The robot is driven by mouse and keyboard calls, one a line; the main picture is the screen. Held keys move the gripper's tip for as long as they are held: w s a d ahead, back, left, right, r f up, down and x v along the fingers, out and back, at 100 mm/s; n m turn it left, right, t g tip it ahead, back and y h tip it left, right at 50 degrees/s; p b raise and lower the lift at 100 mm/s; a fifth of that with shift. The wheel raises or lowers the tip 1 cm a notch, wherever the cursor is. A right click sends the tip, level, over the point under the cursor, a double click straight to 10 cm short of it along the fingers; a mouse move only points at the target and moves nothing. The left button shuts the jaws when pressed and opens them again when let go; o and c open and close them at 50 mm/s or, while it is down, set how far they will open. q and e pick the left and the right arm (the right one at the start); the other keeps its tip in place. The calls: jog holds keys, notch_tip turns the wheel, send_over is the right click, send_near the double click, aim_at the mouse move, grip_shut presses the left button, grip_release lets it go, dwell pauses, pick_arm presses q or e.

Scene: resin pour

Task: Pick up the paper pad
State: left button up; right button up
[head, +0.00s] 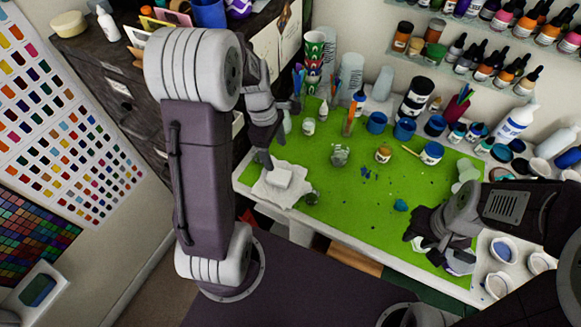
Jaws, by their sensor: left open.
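A small white block that looks like the paper pad (281,177) sits on a crumpled white sheet (272,198) at the left end of the green table mat. My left gripper (266,150) is open and empty just above and behind the pad, with its fingers pointing down. It looks apart from the pad. My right gripper (432,244) is low over the right front of the mat, dark and partly hidden by its own arm. I cannot tell whether its jaws are open or what, if anything, is between them.
The green mat (340,205) has free room in its middle. A clear jar (340,155), an amber jar (383,154) and several blue-topped pots stand towards the back. Bottles crowd the wall shelves. White cups (504,249) stand at the right. A dark cabinet (120,85) is at the left.

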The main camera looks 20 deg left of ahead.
aim_at(279, 174)
pick_arm(q)
jog(key=shift+s, duration=0.3)
jog(key=shift+s+d, duration=0.2)
jog(key=shift+s, duration=0.05)
notch_tip(279, 174, down, 4)
jog(key=shift+d+r, duration=0.15)
jog(key=shift+r, duration=0.1)
jog(key=shift+w+f, duration=0.2)
jog(key=f, duration=0.3)
jog(key=s+d+f, duration=0.1)
jog(key=shift+s+f, duration=0.1)
jog(key=shift+f, duration=0.1)
jog(key=shift+w+a+f, duration=0.1)
jog(key=shift+w+f, duration=0.1)
jog(key=shift+f, duration=0.15)
jog(key=shift+r, duration=0.1)
jog(key=c, duration=1.4)
